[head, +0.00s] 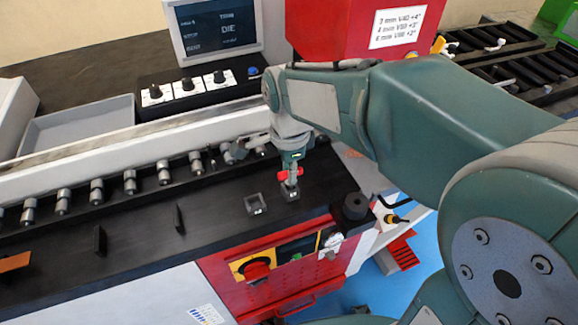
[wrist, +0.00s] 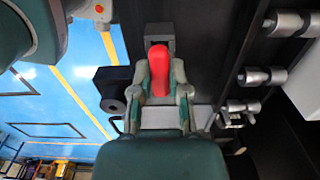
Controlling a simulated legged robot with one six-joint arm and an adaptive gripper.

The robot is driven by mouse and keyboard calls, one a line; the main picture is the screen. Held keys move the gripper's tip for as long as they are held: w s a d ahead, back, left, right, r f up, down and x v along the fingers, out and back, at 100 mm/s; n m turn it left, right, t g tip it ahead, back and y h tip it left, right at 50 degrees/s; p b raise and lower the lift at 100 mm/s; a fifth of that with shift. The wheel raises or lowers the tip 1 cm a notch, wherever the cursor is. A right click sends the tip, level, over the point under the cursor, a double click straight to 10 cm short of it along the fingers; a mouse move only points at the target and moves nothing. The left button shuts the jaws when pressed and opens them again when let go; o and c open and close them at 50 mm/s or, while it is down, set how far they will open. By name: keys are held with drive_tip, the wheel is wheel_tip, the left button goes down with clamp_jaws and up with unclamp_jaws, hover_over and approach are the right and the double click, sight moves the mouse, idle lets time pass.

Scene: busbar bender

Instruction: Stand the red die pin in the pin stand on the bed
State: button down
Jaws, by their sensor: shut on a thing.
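A grey holder (wrist: 160,38) also shows past the pin in the wrist view. The pin's lower end is hidden, so I cannot tell whether it is in a holder.
A row of metal rollers (head: 130,181) runs along the bed behind. A black cylinder (head: 355,206) stands right of the gripper. The red front panel with a knob (head: 257,270) is below. Thin upright black plates (head: 100,240) stand on the bed at left.

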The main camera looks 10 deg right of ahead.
drive_tip(key=shift+f, duration=0.6)
drive_tip(key=c, duration=0.5)
unclamp_jaws()
drive_tip(key=shift+c, duration=0.2)
wheel_tip(320, 180, up, 12)
drive_tip(key=shift+a+f, duration=0.1)
